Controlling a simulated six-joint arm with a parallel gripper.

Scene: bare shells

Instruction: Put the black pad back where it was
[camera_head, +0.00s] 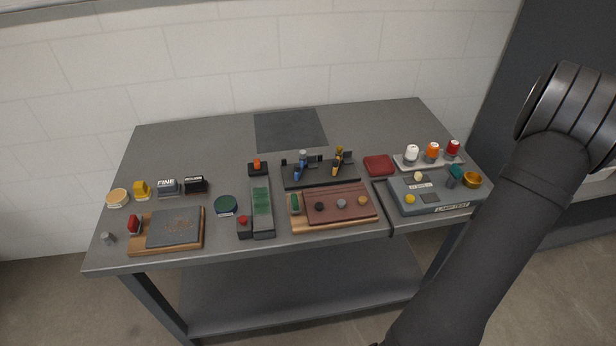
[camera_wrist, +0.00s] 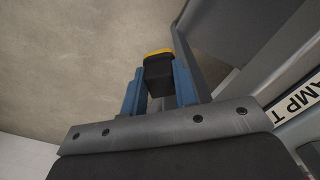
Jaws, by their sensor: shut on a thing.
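In the wrist view my gripper (camera_wrist: 158,84) has its two blue fingers shut on a small black block with a yellow top edge (camera_wrist: 158,70). I take this to be the black pad, but cannot be sure. It is held clear, with bare floor behind it. The lettered edge of the lamp test box (camera_wrist: 296,97) is close on the right. In the head view my gripper and the held block are hidden by my arm. A dark flat square (camera_head: 290,129) lies at the back of the table. A black labelled block (camera_head: 195,184) stands at left.
The table (camera_head: 200,145) has free room at the back left. The grey lamp test box (camera_head: 432,200) is at the right, near my arm.

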